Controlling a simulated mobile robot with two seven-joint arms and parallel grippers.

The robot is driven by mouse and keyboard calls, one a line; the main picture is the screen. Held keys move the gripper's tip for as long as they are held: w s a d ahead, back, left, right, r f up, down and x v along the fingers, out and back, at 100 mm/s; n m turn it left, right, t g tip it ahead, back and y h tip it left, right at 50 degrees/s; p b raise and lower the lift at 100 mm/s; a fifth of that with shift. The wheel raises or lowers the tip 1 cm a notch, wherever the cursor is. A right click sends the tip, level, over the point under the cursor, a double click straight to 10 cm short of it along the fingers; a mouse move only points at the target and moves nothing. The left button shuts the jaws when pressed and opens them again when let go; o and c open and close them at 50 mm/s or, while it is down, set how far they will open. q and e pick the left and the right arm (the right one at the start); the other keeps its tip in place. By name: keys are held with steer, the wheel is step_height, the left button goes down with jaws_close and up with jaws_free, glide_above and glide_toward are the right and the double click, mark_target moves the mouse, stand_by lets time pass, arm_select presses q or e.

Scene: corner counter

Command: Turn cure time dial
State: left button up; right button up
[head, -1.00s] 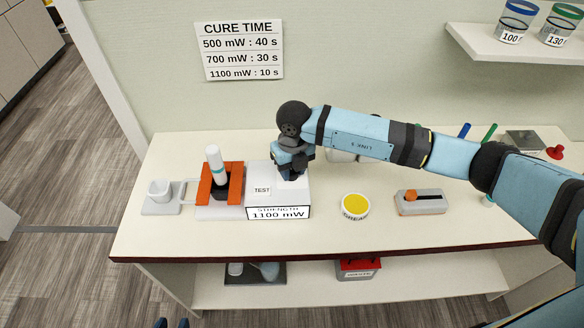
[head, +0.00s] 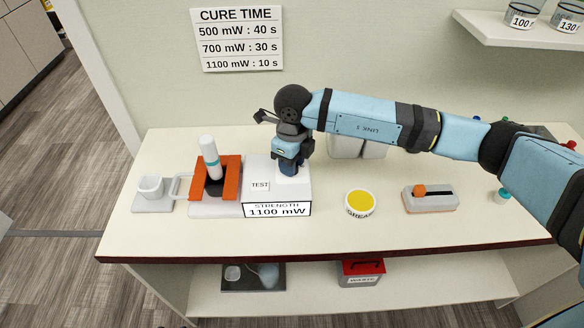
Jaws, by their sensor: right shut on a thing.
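The white box (head: 300,190) on the counter carries a label reading STRENGTH 1100 mW (head: 277,209) and a TEST label (head: 260,185). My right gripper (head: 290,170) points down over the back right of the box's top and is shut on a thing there. The gripper hides that thing, so I cannot see the dial or its setting. A wall sign (head: 238,40) headed CURE TIME lists 500 mW : 40 s, 700 mW : 30 s and 1100 mW : 10 s. My left gripper is not in view.
A shelf (head: 500,38) hangs at upper right.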

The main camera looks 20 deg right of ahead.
steer(key=shift+n+b, duration=0.45)
steer(key=shift+n, duration=0.15)
steer(key=shift+r, duration=0.1)
steer(key=o, duration=0.9)
steer(key=shift+o, duration=0.2)
step_height(320, 180, up, 14)
steer(key=shift+w+b, duration=0.2)
steer(key=shift+b, duration=0.15)
steer(key=shift+d, duration=0.1)
steer(key=shift+s+f, duration=0.1)
steer(key=shift+f, duration=0.15)
